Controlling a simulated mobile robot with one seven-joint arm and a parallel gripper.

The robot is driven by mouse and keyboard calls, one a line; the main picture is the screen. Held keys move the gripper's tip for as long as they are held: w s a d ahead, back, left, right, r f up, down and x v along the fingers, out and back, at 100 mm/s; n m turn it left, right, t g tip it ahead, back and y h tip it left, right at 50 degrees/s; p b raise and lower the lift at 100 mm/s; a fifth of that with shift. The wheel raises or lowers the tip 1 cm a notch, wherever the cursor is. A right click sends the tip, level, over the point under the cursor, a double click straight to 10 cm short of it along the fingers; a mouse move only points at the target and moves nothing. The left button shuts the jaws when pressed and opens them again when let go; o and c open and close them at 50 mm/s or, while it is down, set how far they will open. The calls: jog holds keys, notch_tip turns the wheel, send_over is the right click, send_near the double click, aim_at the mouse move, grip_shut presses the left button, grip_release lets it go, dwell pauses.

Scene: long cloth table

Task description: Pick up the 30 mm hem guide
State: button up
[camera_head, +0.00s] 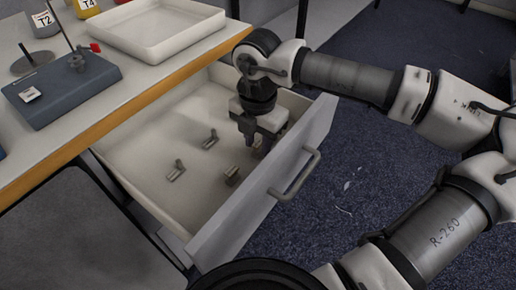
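Small metal guides lie on the floor of the open drawer (150,150). One guide (176,170) is at the left, one (210,139) is toward the middle, and one (232,176) is near the drawer's front panel. Their sizes cannot be read, so I cannot tell which is the 30 mm hem guide. My gripper (259,148) points down into the right part of the drawer, close to the front panel and right of these guides. Its fingertips are small and dark here. I cannot tell whether they are apart or hold something.
The drawer's front panel (275,190) with its handle (298,176) stands close beside my gripper. On the table above are an empty white tray (155,28), a blue-grey block fixture (62,88) and containers labelled T2 (44,20) and T4 (86,6).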

jog(key=shift+c, duration=0.4)
grip_shut()
